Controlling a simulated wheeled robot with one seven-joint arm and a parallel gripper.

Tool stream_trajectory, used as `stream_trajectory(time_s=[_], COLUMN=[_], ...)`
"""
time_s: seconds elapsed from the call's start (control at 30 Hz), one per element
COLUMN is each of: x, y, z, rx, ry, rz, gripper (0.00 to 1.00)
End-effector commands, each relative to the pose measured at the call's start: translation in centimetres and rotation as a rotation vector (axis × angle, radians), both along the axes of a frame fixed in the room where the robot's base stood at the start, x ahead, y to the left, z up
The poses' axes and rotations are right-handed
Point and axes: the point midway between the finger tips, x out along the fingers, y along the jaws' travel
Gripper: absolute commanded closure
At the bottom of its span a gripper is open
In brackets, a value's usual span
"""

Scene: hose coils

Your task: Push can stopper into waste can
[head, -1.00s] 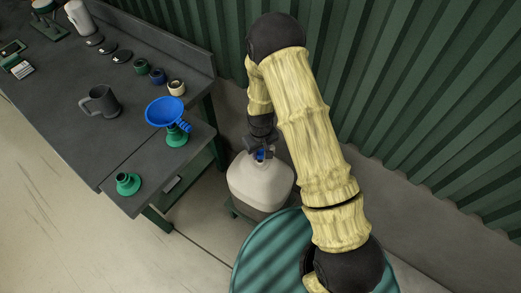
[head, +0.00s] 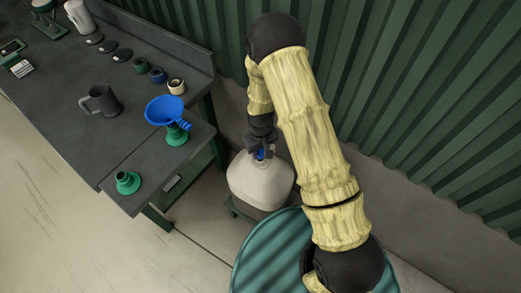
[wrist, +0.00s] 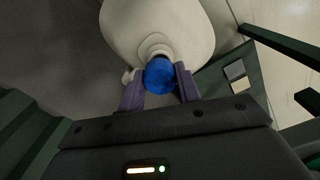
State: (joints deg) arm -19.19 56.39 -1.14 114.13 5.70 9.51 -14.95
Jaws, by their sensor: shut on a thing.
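The waste can (head: 258,183) is a pale, squarish can with a darker lower part, standing low beside the bench. It also shows in the wrist view (wrist: 150,25), with its round neck (wrist: 155,48) toward the gripper. The blue can stopper (wrist: 160,76) is between the two fingers of my gripper (wrist: 160,88), at the can's neck. My gripper is shut on the stopper. In the head view, only a bit of blue shows under my gripper (head: 261,152). How deep the stopper sits in the neck is hidden.
A dark bench (head: 70,110) at left holds a grey mug (head: 101,101), a blue funnel (head: 168,112) on a green holder, another green holder (head: 127,183) and several small caps. A teal drum (head: 270,258) stands in front. A corrugated green wall (head: 400,90) rises behind.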

Motion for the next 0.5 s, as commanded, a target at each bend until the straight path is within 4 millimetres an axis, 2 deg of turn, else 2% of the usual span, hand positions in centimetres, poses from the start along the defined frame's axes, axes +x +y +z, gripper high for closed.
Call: stream_trajectory(time_s=[0.5], x=[0.01], y=[0.00], z=[-1.13], rx=[0.000], ry=[0.000], rz=[0.000], gripper=[0.94])
